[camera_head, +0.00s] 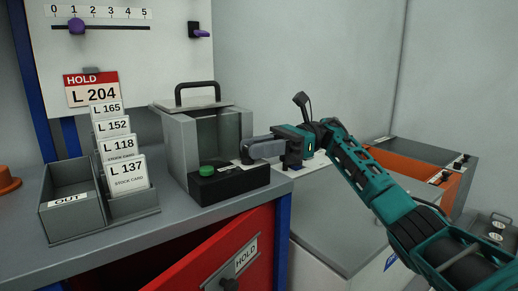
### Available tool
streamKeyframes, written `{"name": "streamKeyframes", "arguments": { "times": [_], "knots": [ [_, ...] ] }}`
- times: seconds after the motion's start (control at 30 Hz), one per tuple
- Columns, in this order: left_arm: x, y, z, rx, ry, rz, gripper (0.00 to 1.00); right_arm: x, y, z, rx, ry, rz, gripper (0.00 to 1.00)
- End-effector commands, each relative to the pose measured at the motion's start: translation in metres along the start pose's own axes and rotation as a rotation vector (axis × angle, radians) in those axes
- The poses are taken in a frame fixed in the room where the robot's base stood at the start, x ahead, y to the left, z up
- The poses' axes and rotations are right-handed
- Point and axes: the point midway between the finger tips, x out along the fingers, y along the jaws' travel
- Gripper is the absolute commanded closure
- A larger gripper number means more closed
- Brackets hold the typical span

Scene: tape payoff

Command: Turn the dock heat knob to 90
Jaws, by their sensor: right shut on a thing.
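I cannot make out a dock heat knob or a 90 mark in the head view. My right gripper (283,150) comes in from the right and points left, beside the black box (234,185) with the green button (207,171). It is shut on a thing. A grey elongated piece (261,149) sticks out at its tip, in front of the right side of the grey metal bin (181,149). The picture does not show clearly whether this piece is the held thing or part of the gripper. My left gripper is not in view.
A purple slider knob (77,27) sits on a 0 to 5 scale, with a purple lever (202,34) to its right. A card holder (132,203) and an OUT tray (72,215) stand on the bench.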

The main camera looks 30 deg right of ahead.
Motion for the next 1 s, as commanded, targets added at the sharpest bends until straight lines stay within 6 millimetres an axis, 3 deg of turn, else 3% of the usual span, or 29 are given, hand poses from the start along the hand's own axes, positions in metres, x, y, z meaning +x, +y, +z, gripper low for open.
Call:
{"name": "streamKeyframes", "arguments": {
  "times": [0.3, 0.33, 0.57, 1.0],
  "knots": [
    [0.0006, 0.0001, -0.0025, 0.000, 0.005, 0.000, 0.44, 0.0007, 0.0001, -0.0009, 0.001, 0.002, 0.002, 1.00],
    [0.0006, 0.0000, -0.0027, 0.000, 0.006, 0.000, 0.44, 0.0007, 0.0001, -0.0009, 0.001, 0.002, 0.002, 0.71],
    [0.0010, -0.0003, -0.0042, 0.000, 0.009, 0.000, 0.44, 0.0005, -0.0001, -0.0006, 0.001, 0.002, 0.001, 0.48],
    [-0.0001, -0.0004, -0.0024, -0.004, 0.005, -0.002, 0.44, -0.0002, -0.0014, 0.0007, -0.001, -0.002, -0.007, 0.47]
  ]
}}
